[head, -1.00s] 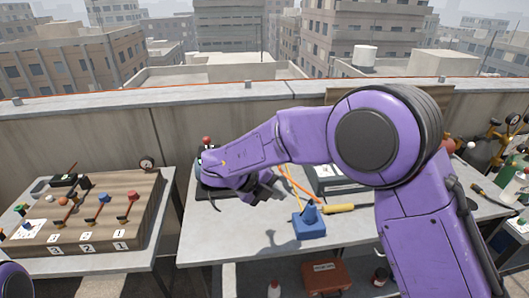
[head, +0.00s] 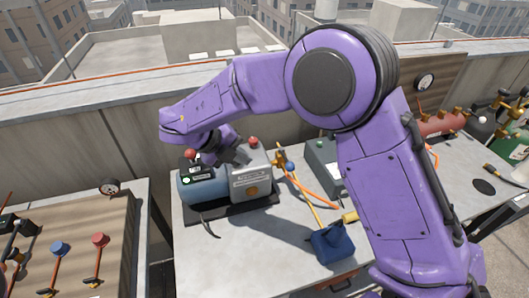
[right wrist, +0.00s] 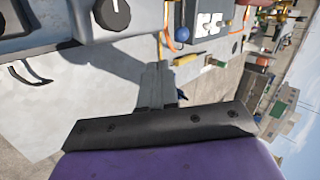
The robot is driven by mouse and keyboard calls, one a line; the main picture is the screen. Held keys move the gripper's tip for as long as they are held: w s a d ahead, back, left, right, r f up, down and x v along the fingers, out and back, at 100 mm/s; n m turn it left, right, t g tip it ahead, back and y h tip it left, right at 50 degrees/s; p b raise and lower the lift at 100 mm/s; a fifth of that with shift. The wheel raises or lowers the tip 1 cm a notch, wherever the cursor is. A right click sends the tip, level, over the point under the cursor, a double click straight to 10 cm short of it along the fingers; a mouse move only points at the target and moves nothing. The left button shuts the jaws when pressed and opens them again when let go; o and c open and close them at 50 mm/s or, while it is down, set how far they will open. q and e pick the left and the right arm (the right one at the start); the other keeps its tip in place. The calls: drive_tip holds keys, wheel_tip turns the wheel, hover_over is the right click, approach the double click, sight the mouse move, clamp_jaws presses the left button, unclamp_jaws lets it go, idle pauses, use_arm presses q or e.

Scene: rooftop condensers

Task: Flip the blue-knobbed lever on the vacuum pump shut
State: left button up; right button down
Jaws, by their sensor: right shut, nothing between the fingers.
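The vacuum pump (head: 252,184) stands on the grey table, with a blue-grey motor on its left and a grey box on its right. Beside its right side, a brass fitting (head: 280,157) carries a lever with a blue knob (head: 291,166). My right gripper (head: 238,154) is over the top of the pump, left of the blue knob and apart from it in the picture. Its grey fingers (right wrist: 157,85) are closed together and empty in the right wrist view. Two red knobs, one on the left (head: 190,154) and one on the right (head: 253,142), show by the pump top. My left gripper is out of view.
A blue block (head: 332,246) and a yellow-handled tool lie on the table in front. An orange hose (head: 315,189) and a grey-green case (head: 322,158) are right of the pump. A wooden lever panel (head: 115,228) stands on the left table. A parapet runs behind.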

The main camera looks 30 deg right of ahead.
drive_tip(key=p, duration=0.5)
approach(287, 161)
wheel_tip(287, 161, down, 6)
drive_tip(key=s+d, duration=0.2)
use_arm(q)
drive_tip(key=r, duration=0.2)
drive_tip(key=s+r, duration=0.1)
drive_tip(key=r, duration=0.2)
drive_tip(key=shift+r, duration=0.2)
use_arm(e)
drive_tip(key=shift+r, duration=0.2)
